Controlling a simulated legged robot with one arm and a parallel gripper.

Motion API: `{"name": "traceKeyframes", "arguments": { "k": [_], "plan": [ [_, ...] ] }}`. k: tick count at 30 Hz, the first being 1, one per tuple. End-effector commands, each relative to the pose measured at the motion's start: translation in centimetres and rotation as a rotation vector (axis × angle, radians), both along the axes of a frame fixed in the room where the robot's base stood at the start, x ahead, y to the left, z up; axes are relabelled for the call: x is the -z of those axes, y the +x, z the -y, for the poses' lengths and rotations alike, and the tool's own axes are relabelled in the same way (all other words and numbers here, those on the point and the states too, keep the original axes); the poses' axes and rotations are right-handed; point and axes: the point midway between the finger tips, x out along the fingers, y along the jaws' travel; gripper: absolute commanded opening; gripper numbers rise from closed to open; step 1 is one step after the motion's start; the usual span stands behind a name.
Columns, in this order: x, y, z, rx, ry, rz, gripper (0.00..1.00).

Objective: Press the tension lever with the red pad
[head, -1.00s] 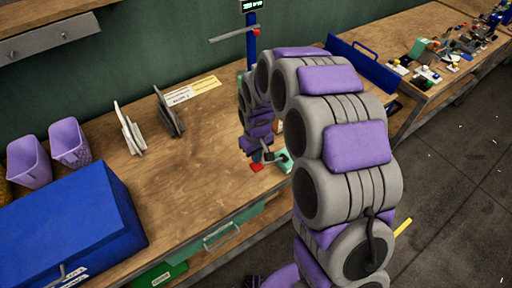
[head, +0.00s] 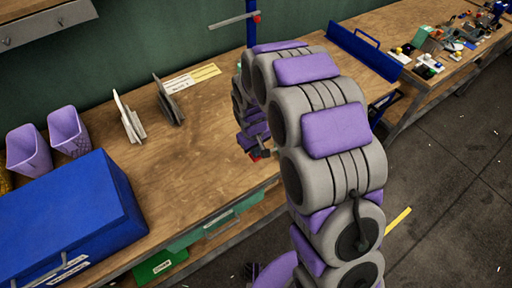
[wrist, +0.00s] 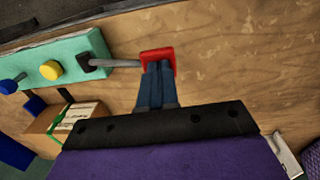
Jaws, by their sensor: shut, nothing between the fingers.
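The tension lever (wrist: 117,63) is a thin grey rod ending in a red pad (wrist: 157,56). In the wrist view it extends from a black pivot (wrist: 85,62) on a teal base (wrist: 62,61). My gripper (wrist: 156,68) has blue fingers, shut and empty, with their tips at the red pad, overlapping its lower part in the view. I cannot tell whether they touch it. In the head view, the red pad (head: 256,157) shows small at the bench's front edge, mostly behind my wrist. The teal base is hidden there by my arm.
Yellow (wrist: 51,69) and blue (wrist: 9,87) knobs sit on the teal base. A labelled box (wrist: 70,122) lies beside it. A blue case (head: 70,215) and purple bins (head: 68,132) stand on the bench at left. The wood between them and my arm is mostly clear.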

Motion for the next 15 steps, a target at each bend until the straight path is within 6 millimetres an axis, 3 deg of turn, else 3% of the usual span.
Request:
{"name": "traceKeyframes", "arguments": {
  "k": [15],
  "plan": [
    [4.0, -1.1, -1.4, -0.004, -0.228, 0.149, 0.00]
  ]
}}
